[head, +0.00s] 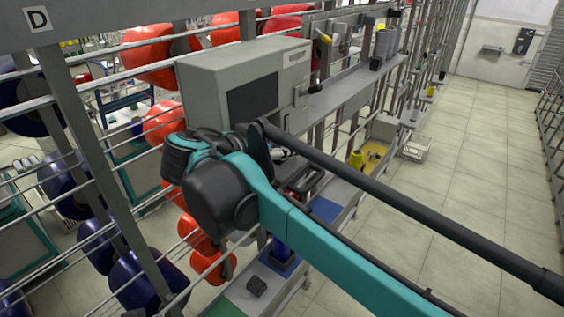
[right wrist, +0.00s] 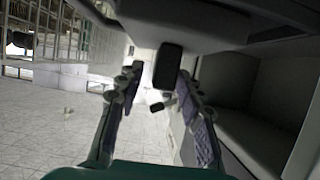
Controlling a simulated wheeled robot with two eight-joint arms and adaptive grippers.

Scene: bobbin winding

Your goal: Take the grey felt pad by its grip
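My right arm comes in from the right in the head view and hides part of the lower shelf. Its gripper is mostly hidden there behind the arm. In the right wrist view my right gripper (right wrist: 160,72) is open, its two padded fingers apart. A dark rounded block (right wrist: 168,65) shows between the fingertips; I see no finger closed on it, and cannot tell whether it is the pad's grip. I cannot make out the grey felt pad for certain. A small dark grey block (head: 257,285) lies on the lower shelf in the head view. My left gripper is not in view.
A grey box-shaped machine (head: 215,85) stands on the upper shelf (head: 345,88). Red and blue bobbins hang on the rack at left. The tiled aisle (head: 480,150) is clear.

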